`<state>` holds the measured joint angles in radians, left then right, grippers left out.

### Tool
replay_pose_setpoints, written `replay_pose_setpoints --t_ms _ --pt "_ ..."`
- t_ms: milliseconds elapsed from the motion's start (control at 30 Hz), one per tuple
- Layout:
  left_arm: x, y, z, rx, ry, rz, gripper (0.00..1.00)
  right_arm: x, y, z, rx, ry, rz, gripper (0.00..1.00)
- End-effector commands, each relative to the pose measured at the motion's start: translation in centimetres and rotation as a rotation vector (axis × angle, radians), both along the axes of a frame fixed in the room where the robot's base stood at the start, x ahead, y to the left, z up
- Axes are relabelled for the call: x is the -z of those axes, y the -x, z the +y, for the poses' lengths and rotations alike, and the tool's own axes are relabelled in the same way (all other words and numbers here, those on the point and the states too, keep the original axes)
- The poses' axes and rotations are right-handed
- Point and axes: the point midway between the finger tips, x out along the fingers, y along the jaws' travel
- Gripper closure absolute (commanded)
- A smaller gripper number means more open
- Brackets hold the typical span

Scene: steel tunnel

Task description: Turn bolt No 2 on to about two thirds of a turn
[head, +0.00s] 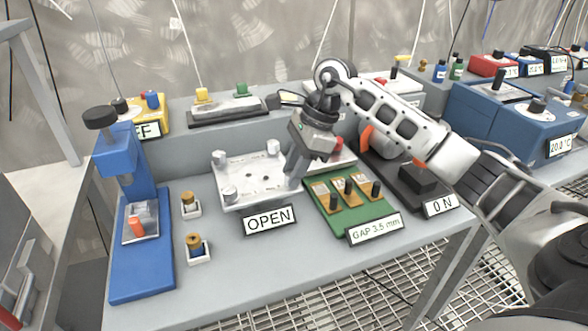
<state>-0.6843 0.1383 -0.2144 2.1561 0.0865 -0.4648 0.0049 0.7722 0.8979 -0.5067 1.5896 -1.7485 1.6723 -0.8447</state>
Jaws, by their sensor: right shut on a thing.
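A pale metal plate (248,172) lies on the grey bench with bolts at its corners. I see a far right bolt (273,147), a far left bolt (219,159) and a near left bolt (230,193). My right gripper (291,181) reaches down, tilted, to the plate's near right corner. Its jaws are shut on the bolt there, which they mostly hide. I cannot read any bolt number, nor tell how far that bolt is turned. A sign reading OPEN (270,220) stands before the plate. My left gripper is not in view.
A green board (350,217) with a "GAP 3.5 mm" sign (374,229) lies close right of the gripper. A blue press (142,270) stands left, beside two brass-topped pieces (188,202). A dark machine with an ON sign (440,205) sits under my right arm.

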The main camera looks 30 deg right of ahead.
Motion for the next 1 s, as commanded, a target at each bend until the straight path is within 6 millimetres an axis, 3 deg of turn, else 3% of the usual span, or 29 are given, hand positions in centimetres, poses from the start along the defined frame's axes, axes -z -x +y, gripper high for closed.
replay_pose_setpoints --t_ms 1000 --pt "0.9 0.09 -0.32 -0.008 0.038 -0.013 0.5 0.07 0.39 0.45 0.964 0.002 -0.004 0.95"
